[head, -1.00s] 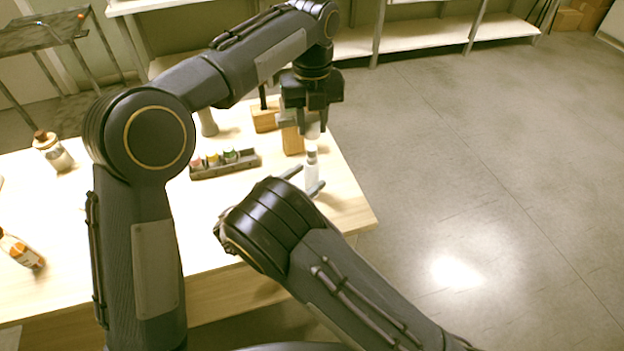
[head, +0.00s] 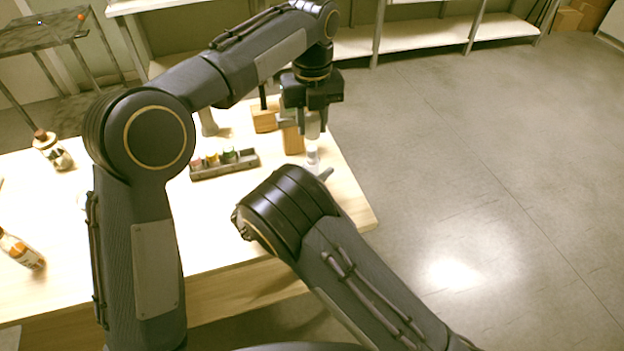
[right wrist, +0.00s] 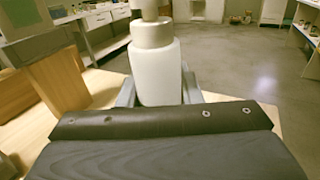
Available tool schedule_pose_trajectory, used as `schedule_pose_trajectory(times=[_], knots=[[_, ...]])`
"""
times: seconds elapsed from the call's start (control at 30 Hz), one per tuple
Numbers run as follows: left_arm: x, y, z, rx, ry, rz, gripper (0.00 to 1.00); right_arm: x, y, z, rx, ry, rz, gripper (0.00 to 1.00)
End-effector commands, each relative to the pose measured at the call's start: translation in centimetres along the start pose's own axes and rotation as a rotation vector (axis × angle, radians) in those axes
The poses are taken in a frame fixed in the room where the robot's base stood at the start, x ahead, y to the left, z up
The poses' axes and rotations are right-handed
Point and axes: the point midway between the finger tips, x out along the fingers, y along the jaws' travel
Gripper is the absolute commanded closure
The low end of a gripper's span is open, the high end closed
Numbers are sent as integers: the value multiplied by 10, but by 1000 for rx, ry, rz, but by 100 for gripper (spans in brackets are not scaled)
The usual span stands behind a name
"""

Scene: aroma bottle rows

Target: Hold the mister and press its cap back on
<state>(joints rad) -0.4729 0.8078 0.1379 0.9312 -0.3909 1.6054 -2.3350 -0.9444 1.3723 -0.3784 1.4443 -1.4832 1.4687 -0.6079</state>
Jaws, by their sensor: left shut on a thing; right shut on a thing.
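The white mister bottle (right wrist: 156,75) stands upright in the right wrist view, with a beige-grey collar (right wrist: 152,34) at its neck. My right gripper (right wrist: 157,92) is shut on the bottle, one finger at each side. In the head view the mister (head: 312,154) shows only in part, because my right wrist covers its lower end. My left gripper (head: 312,124) points down directly above it and is shut on a pale piece, apparently the cap. The cap's outline is hard to make out, and I cannot tell whether it touches the neck.
Wooden blocks (head: 292,139) stand close to the left of the mister. A grey rack (head: 226,168) with several small coloured bottles lies further left. A corked jar (head: 52,150) and an orange-labelled bottle (head: 20,251) are at the far left. The table's right edge is near.

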Motion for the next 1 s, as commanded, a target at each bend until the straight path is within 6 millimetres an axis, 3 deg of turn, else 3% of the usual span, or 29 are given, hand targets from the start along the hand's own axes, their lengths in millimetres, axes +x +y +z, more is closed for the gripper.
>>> schedule_pose_trajectory(times=[0.03,0.13,0.33,0.63,1.0], knots=[[0,0,0,0,0,0,91,0,0,0,0,0,0,87],[0,0,0,0,0,0,91,0,0,0,0,0,0,100],[6,0,0,0,2,2,91,0,0,0,0,0,0,100],[46,0,2,-1,2,1,91,0,0,0,0,0,0,100],[50,0,2,0,1,0,91,0,0,0,0,0,0,100]])
